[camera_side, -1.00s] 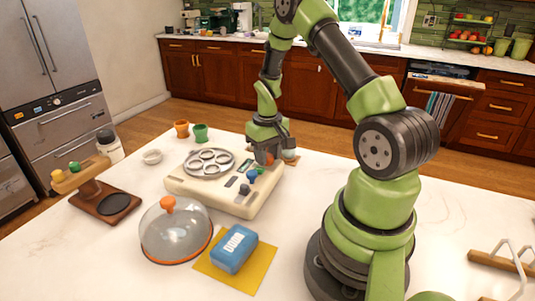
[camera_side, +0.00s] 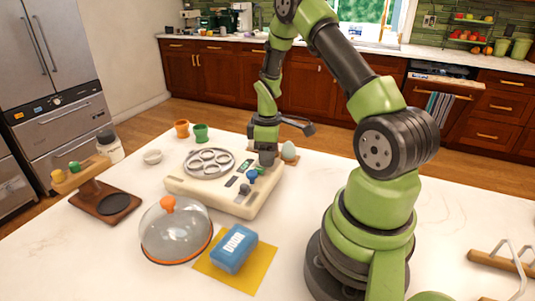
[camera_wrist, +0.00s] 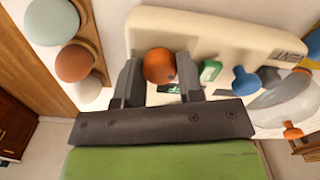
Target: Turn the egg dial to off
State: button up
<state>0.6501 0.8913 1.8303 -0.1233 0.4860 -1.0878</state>
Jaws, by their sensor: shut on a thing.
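The egg cooker (camera_side: 215,195) is a cream box on the white counter, with a round grey egg tray (camera_side: 209,163) on top and controls along its right side. My gripper (camera_side: 267,157) points down at the far right corner of the box. In the wrist view my gripper (camera_wrist: 158,74) has one finger on each side of an orange-brown round dial (camera_wrist: 158,65), shut on it. In the side view the fingers hide this dial. A blue knob (camera_side: 252,173) sits beside it, and it also shows in the wrist view (camera_wrist: 245,80). Dial markings are not readable.
A wooden egg holder (camera_wrist: 98,55) with several eggs stands close beside the gripper. A clear dome (camera_side: 175,235) with an orange knob and a blue box (camera_side: 234,249) on a yellow cloth (camera_side: 262,270) are in front. Orange and green cups (camera_side: 200,133) stand behind.

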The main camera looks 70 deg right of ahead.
jog(key=shift+n, duration=0.5)
jog(key=o, duration=0.6)
jog(key=shift+o, duration=0.2)
notch_tip(320, 180, up, 10)
dwell(0.3)
